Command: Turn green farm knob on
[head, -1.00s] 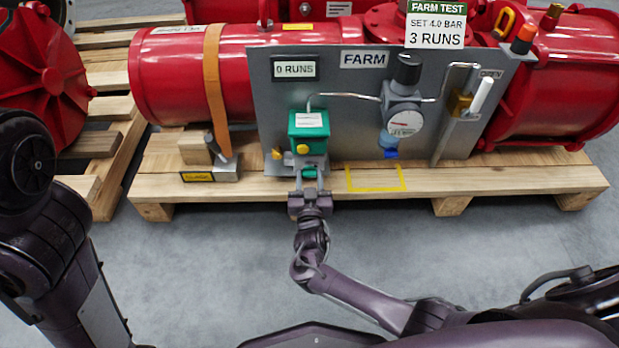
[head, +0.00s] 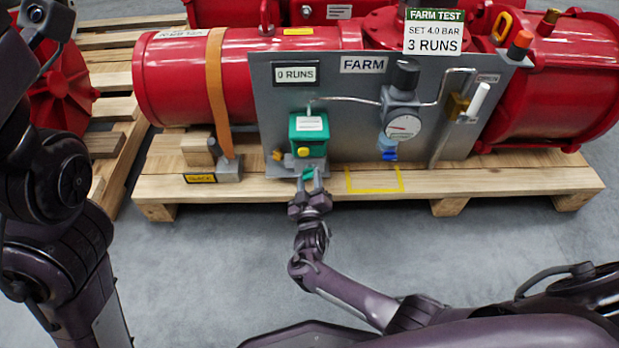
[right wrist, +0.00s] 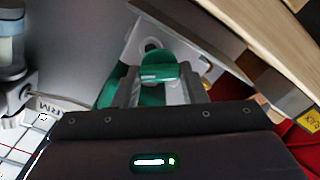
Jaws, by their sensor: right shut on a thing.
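In the right wrist view, the green knob (right wrist: 158,72) shows between the two fingers of the right gripper (right wrist: 158,85). My left arm rises along the left edge of the head view, and its gripper is out of sight.
A pressure gauge (head: 403,127) with a black-topped regulator (head: 404,76) is right of the box. A white-handled lever (head: 478,100) stands at the panel's right. The wooden pallet's edge (head: 400,200) runs below, with clear grey floor in front.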

